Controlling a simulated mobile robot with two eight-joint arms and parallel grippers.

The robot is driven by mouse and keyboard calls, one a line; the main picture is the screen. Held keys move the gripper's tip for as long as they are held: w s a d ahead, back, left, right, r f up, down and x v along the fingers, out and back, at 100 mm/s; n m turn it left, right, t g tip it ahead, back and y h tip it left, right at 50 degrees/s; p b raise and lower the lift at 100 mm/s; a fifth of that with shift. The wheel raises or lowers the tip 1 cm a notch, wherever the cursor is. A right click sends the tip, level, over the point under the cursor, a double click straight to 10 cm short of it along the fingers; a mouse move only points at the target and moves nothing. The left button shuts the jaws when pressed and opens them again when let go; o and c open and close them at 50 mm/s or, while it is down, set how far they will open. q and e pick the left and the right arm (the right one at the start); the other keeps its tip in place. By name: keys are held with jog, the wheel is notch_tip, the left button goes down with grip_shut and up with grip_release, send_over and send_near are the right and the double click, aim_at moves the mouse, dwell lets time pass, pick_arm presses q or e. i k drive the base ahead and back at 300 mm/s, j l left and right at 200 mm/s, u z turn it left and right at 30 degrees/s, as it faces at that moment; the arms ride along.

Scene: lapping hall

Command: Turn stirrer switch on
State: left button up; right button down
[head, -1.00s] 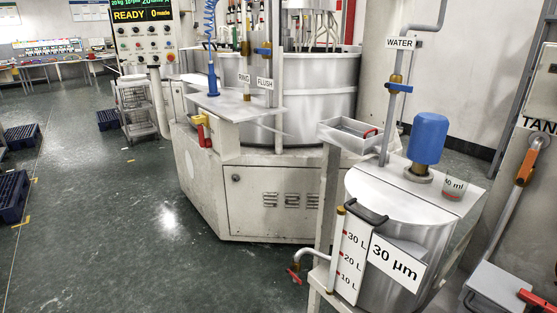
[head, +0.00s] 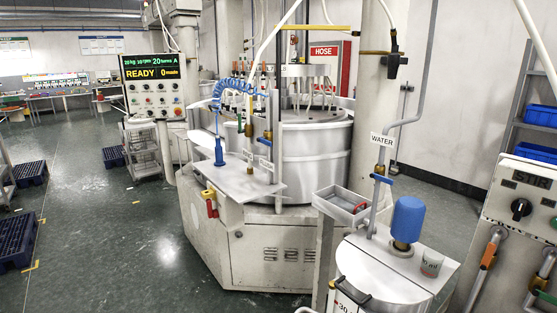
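The stirrer switch (head: 521,208) is a black rotary knob on a pale panel (head: 498,194) at the right edge of the head view, under a label reading "STIR", partly cut off by the frame. The knob's exact setting is too small to read surely. The slurry tank (head: 385,272) stands left of the panel, with a blue stirrer motor (head: 407,219) upright on its lid. Neither of my grippers shows in the head view.
A lapping machine (head: 316,160) stands in the middle, with a control box (head: 153,86) showing "READY" to its left. A water pipe (head: 381,165) rises beside the tank. Orange-handled valve pipes (head: 488,254) hang below the panel. Open floor (head: 110,240) lies at left.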

aim_at(521, 208)
jog(key=z, duration=1.9)
